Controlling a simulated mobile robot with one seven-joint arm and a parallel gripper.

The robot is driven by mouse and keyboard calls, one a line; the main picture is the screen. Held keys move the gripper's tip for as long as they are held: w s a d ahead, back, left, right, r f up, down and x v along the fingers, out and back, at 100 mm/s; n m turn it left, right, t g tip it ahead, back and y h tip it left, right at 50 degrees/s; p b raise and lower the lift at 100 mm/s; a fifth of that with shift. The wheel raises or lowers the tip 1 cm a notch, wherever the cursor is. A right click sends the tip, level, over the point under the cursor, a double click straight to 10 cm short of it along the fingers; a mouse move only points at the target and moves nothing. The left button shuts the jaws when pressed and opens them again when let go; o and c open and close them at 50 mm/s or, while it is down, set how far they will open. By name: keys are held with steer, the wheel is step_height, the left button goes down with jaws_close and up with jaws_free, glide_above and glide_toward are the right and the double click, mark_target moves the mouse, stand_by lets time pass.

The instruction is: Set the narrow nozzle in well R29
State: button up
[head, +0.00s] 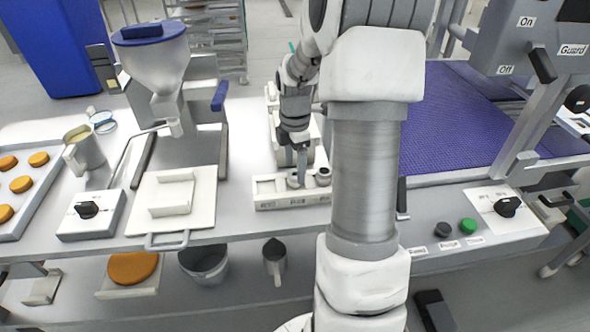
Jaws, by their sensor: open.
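A white block with wells (268,193) lies on the bench in the middle of the head view. Small labels line its front, too small to read, so I cannot tell which well is R29. My gripper (297,176) points down over the block's middle, open, its fingertips close to the wells. A small grey nozzle-like piece (293,181) shows at the fingertips; I cannot tell whether it touches them or how narrow it is. A darker round piece (323,176) stands in the block's right end. My arm hides part of the area to the right.
A hopper machine (158,65) and a white tray (205,205) stand left of the block. A knob box (92,215) and a tray of orange rounds (37,190) lie farther left. A blue belt (450,125) is on the right. A shelf below holds a bucket (205,275).

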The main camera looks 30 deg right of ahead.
mark_target(295, 174)
step_height(295, 174, up, 10)
steer(key=p, duration=0.1)
steer(key=shift+p, duration=0.35)
